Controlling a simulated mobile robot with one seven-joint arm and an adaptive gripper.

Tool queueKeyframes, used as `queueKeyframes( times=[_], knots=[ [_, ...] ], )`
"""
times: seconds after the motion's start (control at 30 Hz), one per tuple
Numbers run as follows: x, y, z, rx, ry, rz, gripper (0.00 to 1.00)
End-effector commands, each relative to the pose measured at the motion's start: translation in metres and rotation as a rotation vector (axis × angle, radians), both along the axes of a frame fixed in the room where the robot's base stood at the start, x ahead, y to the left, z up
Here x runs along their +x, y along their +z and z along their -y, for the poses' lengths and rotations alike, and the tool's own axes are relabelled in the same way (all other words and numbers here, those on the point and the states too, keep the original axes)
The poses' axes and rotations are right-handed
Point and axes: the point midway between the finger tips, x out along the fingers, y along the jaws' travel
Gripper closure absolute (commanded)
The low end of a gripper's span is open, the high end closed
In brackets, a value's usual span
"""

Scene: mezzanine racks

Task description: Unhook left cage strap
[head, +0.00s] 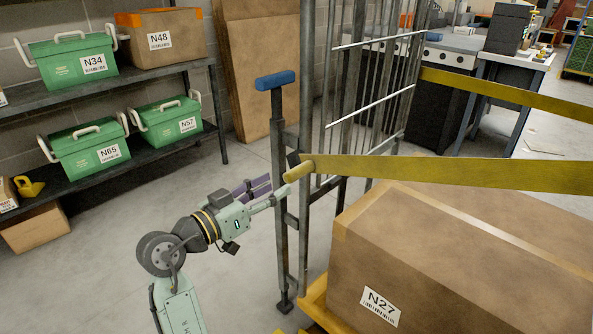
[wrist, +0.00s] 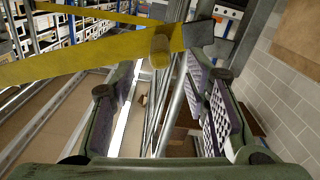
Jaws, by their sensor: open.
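A yellow strap (head: 450,172) runs across the cage front. Its left end has a tan rounded grip (head: 299,172) and a dark end piece (head: 293,158) at the cage's upright post (head: 304,120). In the wrist view the strap (wrist: 90,52) comes from the left to the grip (wrist: 160,48) and dark end piece (wrist: 199,34). My gripper (head: 276,192) is open, just left of and below the grip. In the wrist view its padded fingers (wrist: 165,80) are spread, with the grip beyond the tips, between them and toward the top. I see no contact.
A carton labelled N27 (head: 440,265) sits in the cage behind the strap. A second yellow strap (head: 515,97) shows farther back. A blue-topped post (head: 277,82) stands close to my gripper. Shelves with green bins (head: 73,61) line the left; the floor between is clear.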

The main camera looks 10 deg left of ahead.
Motion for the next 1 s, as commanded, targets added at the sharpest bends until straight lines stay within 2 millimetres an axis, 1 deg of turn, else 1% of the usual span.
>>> queueKeyframes(
  times=[0.03,0.2,0.4,0.6,0.83,1.0],
  knots=[
    [0.008,0.003,0.008,-0.001,-0.005,-0.001,0.58],
    [0.034,0.003,0.028,0.000,-0.002,0.000,0.58],
    [0.056,0.002,0.044,0.000,0.000,0.000,0.58],
    [0.064,0.001,0.050,0.000,0.002,0.001,0.58],
    [0.064,0.001,0.050,0.000,0.002,0.002,0.58],
    [0.064,0.001,0.050,0.000,0.002,0.002,0.69]
  ],
)
